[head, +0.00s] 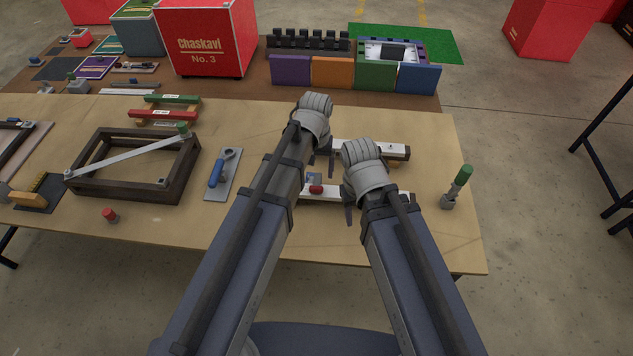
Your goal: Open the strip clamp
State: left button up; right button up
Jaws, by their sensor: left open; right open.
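A low fixture with white bars sits at the right of the wooden table, and it looks like the strip clamp. Its near white bar (325,193) carries a red knob (316,189), with a small grey-blue part just above it. Its far white bar (385,150) has dark and wooden parts at the right end. My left gripper (322,158) is open over the far left side of the fixture. My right gripper (349,208) is open over its middle, close to the near bar. My arms hide much of the fixture, so contact and the clamp's state cannot be told.
A dark frame (100,189) with a slanted metal bar lies left, beside a blue-handled tool (217,172). A green-handled tool (457,187) stands near the right edge. A red-capped piece (110,215) is at front left. Coloured bins (333,73) line the back.

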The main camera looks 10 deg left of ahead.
aim_at(316, 187)
pick_arm(q)
notch_tip(316, 187, down, 7)
jog(key=b, duration=0.7)
jog(key=shift+f, duration=0.2)
jog(key=shift+c, duration=0.3)
grip_shut()
